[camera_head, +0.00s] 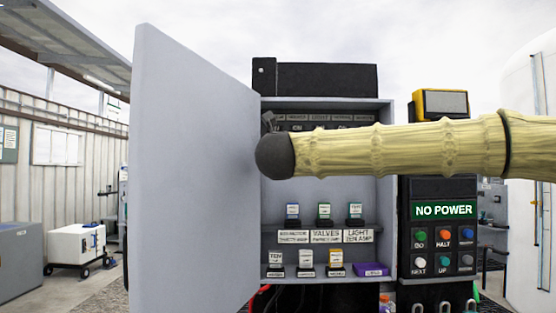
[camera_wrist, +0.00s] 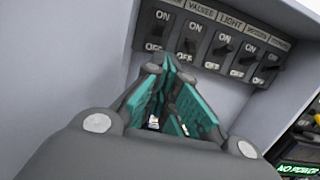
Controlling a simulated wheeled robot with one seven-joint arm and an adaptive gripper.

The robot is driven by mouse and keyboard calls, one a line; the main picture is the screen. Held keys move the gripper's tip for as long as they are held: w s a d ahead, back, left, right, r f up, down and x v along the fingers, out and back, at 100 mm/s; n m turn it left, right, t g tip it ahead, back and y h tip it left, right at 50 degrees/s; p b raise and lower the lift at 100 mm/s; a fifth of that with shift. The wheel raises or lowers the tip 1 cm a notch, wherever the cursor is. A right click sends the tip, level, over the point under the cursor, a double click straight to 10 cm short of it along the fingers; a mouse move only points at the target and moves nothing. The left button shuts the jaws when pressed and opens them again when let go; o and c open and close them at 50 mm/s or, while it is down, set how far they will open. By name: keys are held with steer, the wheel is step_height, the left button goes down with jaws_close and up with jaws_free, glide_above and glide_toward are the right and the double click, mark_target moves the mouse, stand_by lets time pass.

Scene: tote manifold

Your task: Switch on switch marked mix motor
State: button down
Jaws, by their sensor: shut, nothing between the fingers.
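The row of toggle switches runs along the back of the open cabinet (camera_head: 387,190). In the wrist view each switch has ON above and OFF below. The leftmost switch (camera_wrist: 160,31) has its label cut off by the top edge, so I cannot read its name. Beside it are switches labelled VALVES (camera_wrist: 191,44) and LIGHT (camera_wrist: 222,48), then two more to the right. My gripper (camera_wrist: 168,66) is shut and empty, with teal finger pads, just below the two leftmost switches. I cannot tell whether it touches anything. In the head view my arm hides part of the switch row.
The cabinet's grey door (camera_head: 195,170) stands open on the left. Small labelled blocks (camera_head: 324,211) stand on shelves below the switches, with a purple item (camera_head: 371,270) at lower right. Right of the cabinet, a green NO POWER sign (camera_head: 444,210) sits above a button panel (camera_head: 442,250).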

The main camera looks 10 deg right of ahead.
steer(key=s+a+r+b, duration=0.1)
steer(key=s+b, duration=0.1)
steer(key=s, duration=0.7)
steer(key=shift+s+r, duration=0.2)
steer(key=shift+r, duration=0.15)
